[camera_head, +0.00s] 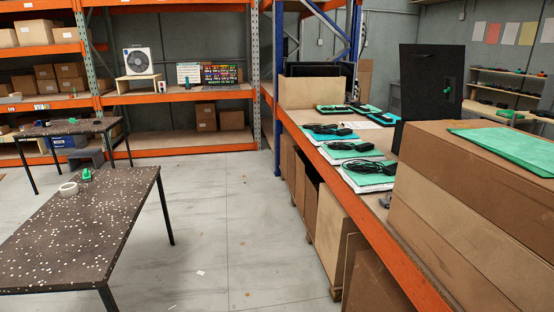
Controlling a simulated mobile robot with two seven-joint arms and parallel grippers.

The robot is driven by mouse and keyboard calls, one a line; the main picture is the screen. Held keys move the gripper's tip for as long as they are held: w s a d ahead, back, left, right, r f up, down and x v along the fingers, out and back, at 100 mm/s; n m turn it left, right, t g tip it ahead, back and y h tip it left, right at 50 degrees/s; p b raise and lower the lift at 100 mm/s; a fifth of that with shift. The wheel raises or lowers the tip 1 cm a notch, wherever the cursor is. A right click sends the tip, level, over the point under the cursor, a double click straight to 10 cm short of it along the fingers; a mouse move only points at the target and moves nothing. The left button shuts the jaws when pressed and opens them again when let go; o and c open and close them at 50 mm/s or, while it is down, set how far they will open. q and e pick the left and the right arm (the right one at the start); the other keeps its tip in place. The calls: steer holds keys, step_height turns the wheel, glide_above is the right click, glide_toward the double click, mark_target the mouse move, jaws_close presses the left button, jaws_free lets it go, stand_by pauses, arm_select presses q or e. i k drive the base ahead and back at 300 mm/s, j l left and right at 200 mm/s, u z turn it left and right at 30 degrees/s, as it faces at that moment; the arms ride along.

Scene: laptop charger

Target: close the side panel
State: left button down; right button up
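A black upright panel (424,84) stands at the right, above the far part of the orange-edged shelf. It has a small green piece (447,88) near its right edge. It looks like the side panel, but its hinge and what it belongs to cannot be made out; boxes hide its lower part. Neither my left nor my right gripper is in view.
Large cardboard boxes (450,230) fill the near right. Several chargers with black cables lie on green-and-white packs (365,170) on the shelf (318,150). A speckled table (80,225) stands at the left.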

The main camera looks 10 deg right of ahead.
mark_target(427, 70)
steer(key=i+z, duration=0.3)
steer(key=i, duration=0.25)
steer(key=i+j+z, duration=0.25)
steer(key=i, duration=0.25)
steer(key=z, duration=1.25)
steer(key=i+j+z, duration=0.15)
steer(key=j+z, duration=0.25)
steer(key=i+j+z, duration=0.1)
steer(key=z, duration=0.35)
steer(key=j+z, duration=0.35)
steer(key=j, duration=0.55)
steer(key=j+z, duration=0.1)
steer(key=j, duration=1.55)
steer(key=k, duration=0.05)
